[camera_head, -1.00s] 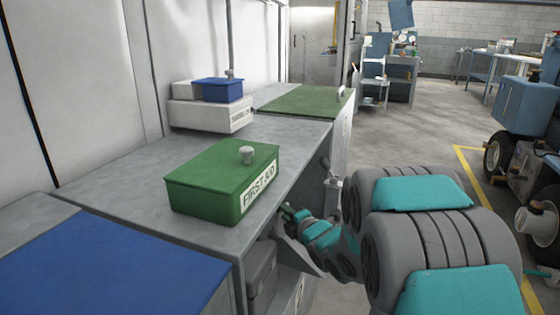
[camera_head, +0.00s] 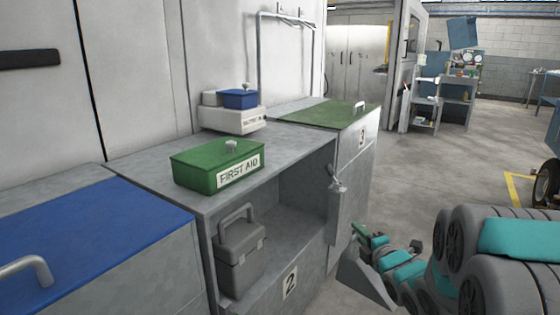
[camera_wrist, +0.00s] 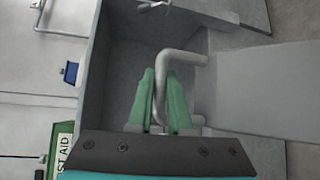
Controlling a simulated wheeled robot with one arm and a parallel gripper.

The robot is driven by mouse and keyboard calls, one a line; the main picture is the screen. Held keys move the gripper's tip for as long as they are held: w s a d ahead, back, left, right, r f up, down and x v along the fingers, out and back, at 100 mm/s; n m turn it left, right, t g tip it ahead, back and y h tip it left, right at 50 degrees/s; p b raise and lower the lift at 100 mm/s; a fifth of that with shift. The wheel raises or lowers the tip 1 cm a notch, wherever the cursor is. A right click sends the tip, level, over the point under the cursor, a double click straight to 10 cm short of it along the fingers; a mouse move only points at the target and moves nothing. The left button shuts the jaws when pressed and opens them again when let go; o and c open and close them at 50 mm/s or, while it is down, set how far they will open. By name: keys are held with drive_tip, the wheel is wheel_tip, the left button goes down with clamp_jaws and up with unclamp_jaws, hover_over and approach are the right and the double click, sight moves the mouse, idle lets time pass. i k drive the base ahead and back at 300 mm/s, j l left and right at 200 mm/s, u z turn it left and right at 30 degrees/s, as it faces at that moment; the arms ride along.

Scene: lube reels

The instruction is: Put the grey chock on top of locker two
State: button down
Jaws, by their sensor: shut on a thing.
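My gripper (camera_head: 367,238) is beside the right end of locker two, lower than its top. In the wrist view, its green fingers (camera_wrist: 160,102) are shut on the bent grey bar handle of the grey chock (camera_wrist: 260,92). The chock shows in the head view as a grey wedge (camera_head: 362,282) hanging below the gripper, clear of the locker. Locker two (camera_head: 285,152) has a flat grey top, an open front and a label "2". A green first aid box (camera_head: 219,168) stands on its top toward the left. A white box (camera_head: 232,120) stands at the back.
A small blue box (camera_head: 240,99) lies on the white box. A grey toolbox (camera_head: 240,260) stands inside locker two. Blue-topped locker (camera_head: 90,220) adjoins on the left, green-topped locker three (camera_head: 320,112) on the right. The top's front right part is bare. Floor (camera_head: 420,165) to the right is open.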

sight(296, 138)
drive_tip(key=l+u, duration=0.2)
drive_tip(key=l, duration=0.2)
drive_tip(key=k+l+u, duration=0.2)
drive_tip(key=l, duration=0.25)
drive_tip(key=l+u, duration=0.2)
drive_tip(key=l, duration=0.2)
drive_tip(key=i+l+u, duration=0.3)
drive_tip(key=l+u, duration=0.2)
drive_tip(key=l, duration=0.2)
drive_tip(key=i+l+u, duration=0.2)
drive_tip(key=l+u, duration=0.3)
drive_tip(key=l, duration=0.3)
drive_tip(key=l+u, duration=0.45)
drive_tip(key=l, duration=0.4)
drive_tip(key=l+u, duration=0.5)
drive_tip(key=l, duration=0.35)
drive_tip(key=k, duration=0.05)
